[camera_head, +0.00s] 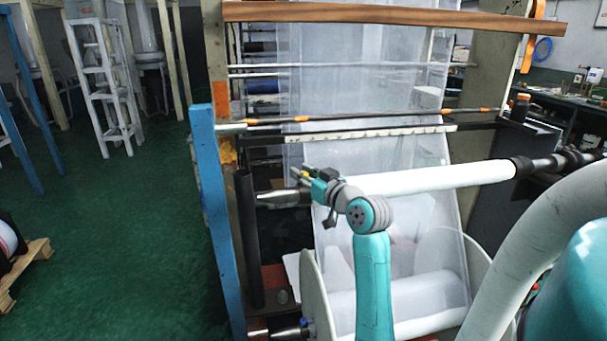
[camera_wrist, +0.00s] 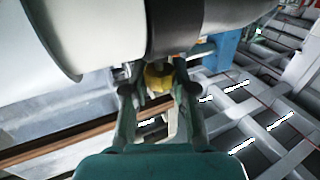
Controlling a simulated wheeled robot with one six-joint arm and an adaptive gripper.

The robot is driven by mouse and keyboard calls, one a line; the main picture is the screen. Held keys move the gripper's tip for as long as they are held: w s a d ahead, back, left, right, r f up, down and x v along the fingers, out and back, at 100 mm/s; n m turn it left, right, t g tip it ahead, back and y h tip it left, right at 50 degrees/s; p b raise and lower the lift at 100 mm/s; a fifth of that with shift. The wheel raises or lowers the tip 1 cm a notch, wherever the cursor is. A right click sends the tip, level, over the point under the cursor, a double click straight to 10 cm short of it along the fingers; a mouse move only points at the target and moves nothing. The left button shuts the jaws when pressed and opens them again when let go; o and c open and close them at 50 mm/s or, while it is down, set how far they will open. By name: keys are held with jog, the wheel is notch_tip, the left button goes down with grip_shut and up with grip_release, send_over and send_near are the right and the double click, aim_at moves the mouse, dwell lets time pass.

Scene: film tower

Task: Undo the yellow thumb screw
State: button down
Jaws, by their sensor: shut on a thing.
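The yellow thumb screw (camera_wrist: 158,76) shows in the wrist view, just below the black collar (camera_wrist: 174,25) at the end of the white roll. My gripper (camera_wrist: 158,88) has one finger on each side of the screw and is shut on it. In the head view, my gripper (camera_head: 307,177) is at the left end of the white roll (camera_head: 440,178), beside the pale metal cone. The screw is too small there to make out clearly. The side of the screw towards the collar is hidden.
A blue post (camera_head: 213,220) and a dark upright tube (camera_head: 248,238) stand left of my gripper. A wooden beam (camera_head: 390,13) crosses above. Clear film (camera_head: 365,75) hangs behind the roll. The green floor (camera_head: 110,230) at left is largely free.

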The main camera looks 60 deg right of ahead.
jog(key=shift+f+n+y, duration=0.1)
jog(key=shift+n+y, duration=0.2)
jog(key=shift+y, duration=0.2)
jog(key=c, duration=0.9)
grip_release()
notch_tip(320, 180, up, 10)
dwell(0.3)
